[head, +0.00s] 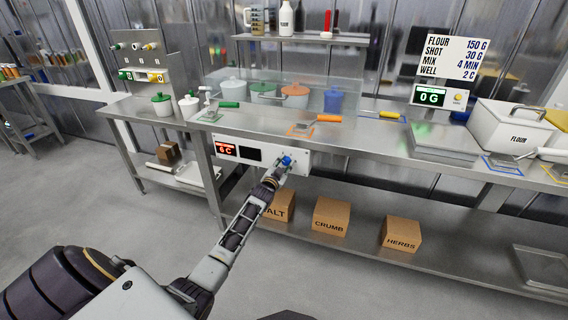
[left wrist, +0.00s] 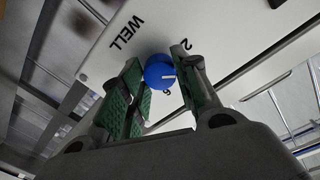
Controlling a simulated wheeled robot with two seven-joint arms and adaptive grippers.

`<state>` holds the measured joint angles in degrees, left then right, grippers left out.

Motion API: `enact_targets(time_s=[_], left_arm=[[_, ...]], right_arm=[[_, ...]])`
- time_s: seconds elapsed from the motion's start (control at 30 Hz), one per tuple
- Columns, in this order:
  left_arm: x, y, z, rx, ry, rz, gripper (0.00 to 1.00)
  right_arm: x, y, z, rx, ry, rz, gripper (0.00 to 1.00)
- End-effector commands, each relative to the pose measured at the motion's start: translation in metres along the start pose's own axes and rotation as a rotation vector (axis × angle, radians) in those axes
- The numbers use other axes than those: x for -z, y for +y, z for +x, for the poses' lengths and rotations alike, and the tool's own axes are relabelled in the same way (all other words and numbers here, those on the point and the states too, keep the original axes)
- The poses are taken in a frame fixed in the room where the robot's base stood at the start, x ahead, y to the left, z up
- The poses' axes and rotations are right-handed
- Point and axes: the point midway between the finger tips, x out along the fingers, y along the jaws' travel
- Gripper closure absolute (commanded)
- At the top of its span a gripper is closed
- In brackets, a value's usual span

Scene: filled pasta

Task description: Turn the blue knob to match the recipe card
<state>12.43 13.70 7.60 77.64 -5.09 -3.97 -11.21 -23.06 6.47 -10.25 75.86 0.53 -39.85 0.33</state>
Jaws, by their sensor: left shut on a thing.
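The blue knob (head: 286,160) sits on a white panel (head: 303,164) at the counter's front edge. My left gripper (head: 279,171) reaches it from below. In the left wrist view, the green-padded fingers are on either side of the blue knob (left wrist: 159,73), shut on it. A white mark on the knob points right in that view. The panel there reads WELL, with a 2 above right of the knob and a 6 just below it. The red display (head: 226,149) reads 6 C. The recipe card (head: 452,54) reads flour 150 G, shot 30 G, mix 4 MIN, well 2 C. My right gripper is not in view.
Boxes marked CRUMB (head: 331,217) and HERBS (head: 400,234) stand on the lower shelf, with another partly behind my arm. Lidded pots, including a blue one (head: 333,100), stand on the counter above.

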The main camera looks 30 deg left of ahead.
Motion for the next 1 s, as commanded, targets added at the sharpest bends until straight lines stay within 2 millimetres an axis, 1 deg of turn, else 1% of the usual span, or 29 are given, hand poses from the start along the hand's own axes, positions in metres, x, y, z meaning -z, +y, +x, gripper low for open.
enact_targets(time_s=[0.2,0.5,0.8,1.0], left_arm=[[-0.001,0.000,0.000,-0.002,0.002,-0.128,0.93],[-0.001,0.000,0.000,-0.004,0.011,-0.318,0.93],[-0.002,0.000,0.000,-0.005,0.023,-0.535,0.93],[-0.002,0.000,0.000,-0.006,0.028,-0.642,0.93]], right_arm=[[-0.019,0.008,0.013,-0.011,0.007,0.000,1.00],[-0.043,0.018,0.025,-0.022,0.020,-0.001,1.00],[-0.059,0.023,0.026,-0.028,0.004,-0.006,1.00],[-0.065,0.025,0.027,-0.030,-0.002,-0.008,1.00]])
